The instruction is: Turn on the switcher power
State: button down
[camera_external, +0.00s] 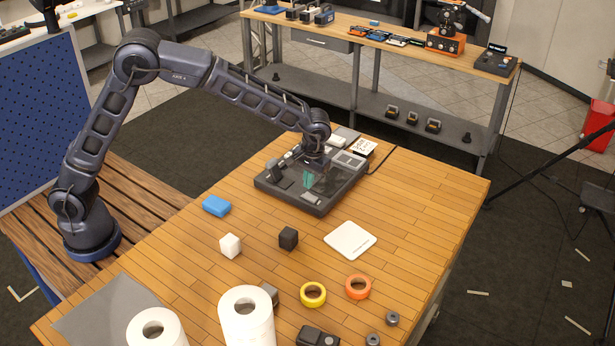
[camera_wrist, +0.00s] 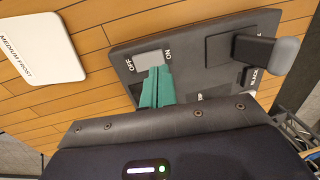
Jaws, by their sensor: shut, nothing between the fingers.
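The switcher (camera_external: 288,197) is a dark grey console on the wooden table, partly hidden by my arm. In the wrist view the switcher panel (camera_wrist: 195,55) has a light grey power rocker (camera_wrist: 149,59), with OFF printed at its left and ON at its right. My gripper (camera_external: 308,184) is low over the panel. In the wrist view my gripper (camera_wrist: 156,72) has green fingers, shut and empty, overlapping the rocker's lower edge; I cannot tell whether they touch it. The rocker's tilt is unclear. A lever with a grey knob (camera_wrist: 286,55) rises at the panel's right.
A white card (camera_external: 350,240) lies in front of the switcher; it also shows in the wrist view (camera_wrist: 38,47). A blue block (camera_external: 216,206), white cube (camera_external: 230,246), black cube (camera_external: 288,238) and tape rolls (camera_external: 313,294) are nearby.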

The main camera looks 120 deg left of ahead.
aim_at(307, 194)
jog(key=shift+s+f, duration=0.15)
jog(key=shift+f, duration=1.3)
jog(key=shift+s+f, duration=0.1)
jog(key=shift+f, duration=0.1)
jog(key=shift+w+r, duration=0.25)
jog(key=shift+w, duration=0.5)
jog(key=shift+r, duration=0.15)
notch_tip(307, 194, up, 14)
jog(key=s, duration=0.1)
jog(key=shift+s+f, duration=0.2)
jog(key=shift+s, duration=0.15)
